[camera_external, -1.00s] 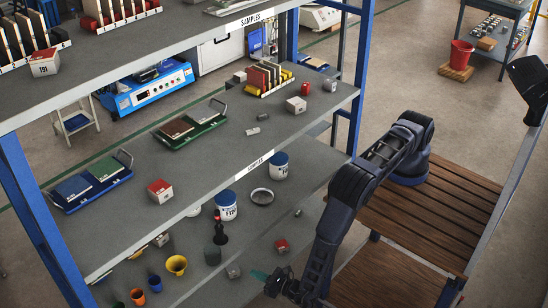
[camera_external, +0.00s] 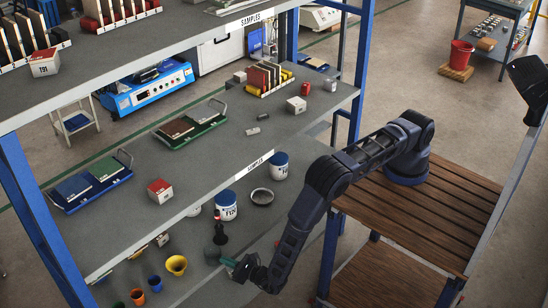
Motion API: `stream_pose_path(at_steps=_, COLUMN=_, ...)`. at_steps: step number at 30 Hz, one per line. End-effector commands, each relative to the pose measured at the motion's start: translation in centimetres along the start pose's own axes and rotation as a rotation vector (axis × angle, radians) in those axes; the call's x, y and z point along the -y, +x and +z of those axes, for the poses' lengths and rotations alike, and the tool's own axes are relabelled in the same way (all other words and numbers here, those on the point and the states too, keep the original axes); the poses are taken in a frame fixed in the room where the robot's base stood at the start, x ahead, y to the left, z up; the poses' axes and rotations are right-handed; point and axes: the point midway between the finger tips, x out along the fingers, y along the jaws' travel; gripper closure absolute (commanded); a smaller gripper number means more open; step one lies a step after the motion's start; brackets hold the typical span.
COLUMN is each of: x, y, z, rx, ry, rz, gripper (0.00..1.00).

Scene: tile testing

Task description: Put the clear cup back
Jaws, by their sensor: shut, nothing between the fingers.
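I cannot make out a clear cup in this view. Several small cups stand on the lower shelf at the bottom left: a yellow cup (camera_external: 177,265), a blue cup (camera_external: 155,284) and an orange cup (camera_external: 137,296), with a green one partly cut off by the frame edge. My gripper (camera_external: 229,263) is shut and empty over the lower shelf. Its greenish tips point left, close to a dark grey object (camera_external: 212,254); I cannot tell whether they touch it.
A black-and-red tool (camera_external: 219,230), a white-blue tub (camera_external: 226,205) and a dark round dish (camera_external: 262,197) stand behind my gripper. The middle shelf (camera_external: 215,160) overhangs the lower one. A blue post (camera_external: 30,210) rises at the left.

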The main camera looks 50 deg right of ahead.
Motion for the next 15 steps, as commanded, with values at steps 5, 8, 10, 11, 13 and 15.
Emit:
stream_pose_path(at_steps=5, x=0.0, y=0.2, z=0.0, rx=0.000, ry=0.000, rz=0.000, gripper=1.00)
stream_pose_path(at_steps=8, x=0.0, y=0.1, z=0.0, rx=0.000, ry=0.000, rz=0.000, gripper=1.00)
stream_pose_path(at_steps=10, x=0.0, y=0.1, z=0.0, rx=0.000, ry=0.000, rz=0.000, gripper=1.00)
stream_pose_path(at_steps=11, x=0.0, y=0.2, z=0.0, rx=0.000, ry=0.000, rz=0.000, gripper=1.00)
stream_pose_path(at_steps=13, x=0.0, y=0.5, z=0.0, rx=0.001, ry=0.000, rz=-0.001, gripper=1.00)
stream_pose_path(at_steps=15, x=0.1, y=1.3, z=0.0, rx=0.002, ry=0.000, rz=-0.002, gripper=1.00)
